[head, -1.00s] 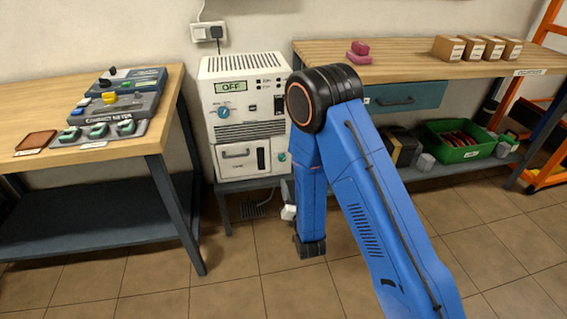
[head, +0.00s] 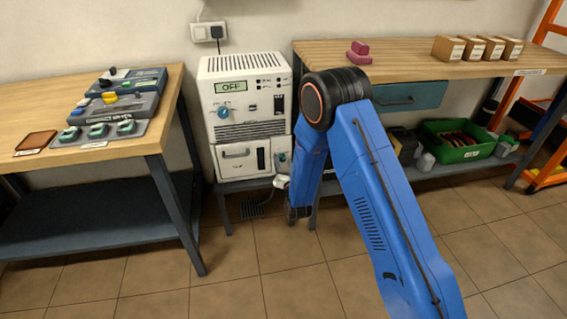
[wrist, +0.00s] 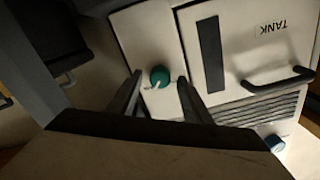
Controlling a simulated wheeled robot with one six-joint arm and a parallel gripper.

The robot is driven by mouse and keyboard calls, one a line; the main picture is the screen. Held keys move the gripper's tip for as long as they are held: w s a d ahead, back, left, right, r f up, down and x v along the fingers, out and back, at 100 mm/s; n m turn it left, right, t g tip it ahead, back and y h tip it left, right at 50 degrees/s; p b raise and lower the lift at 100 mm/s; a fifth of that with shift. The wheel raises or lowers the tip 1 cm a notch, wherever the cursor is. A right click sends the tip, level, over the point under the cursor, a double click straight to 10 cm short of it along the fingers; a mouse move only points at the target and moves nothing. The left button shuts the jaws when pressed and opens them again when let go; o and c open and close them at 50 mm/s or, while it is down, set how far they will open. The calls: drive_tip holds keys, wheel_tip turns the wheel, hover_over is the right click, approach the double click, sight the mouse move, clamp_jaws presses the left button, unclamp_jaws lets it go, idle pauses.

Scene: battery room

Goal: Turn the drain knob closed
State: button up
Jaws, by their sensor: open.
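The drain knob (wrist: 159,76) is a small teal-green knob on the lower right of the white unit's front (head: 233,170). It also shows in the head view (head: 282,156). My gripper (wrist: 160,79) is open, with one finger on each side of the knob in the wrist view. I cannot tell whether the fingers touch it. A pale pointer mark shows at the knob's lower edge. In the head view my gripper (head: 281,182) is small, just below the knob.
The unit's tank front has a dark handle (wrist: 278,80) and a dark slot (wrist: 210,55). Its display (head: 231,88) reads OFF, above a blue dial (head: 223,112). A left bench (head: 160,130) and a right bench (head: 400,68) flank the unit.

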drive_tip(key=shift+w+a, duration=0.1)
drive_tip(key=shift+w, duration=0.1)
drive_tip(key=c, duration=1.1)
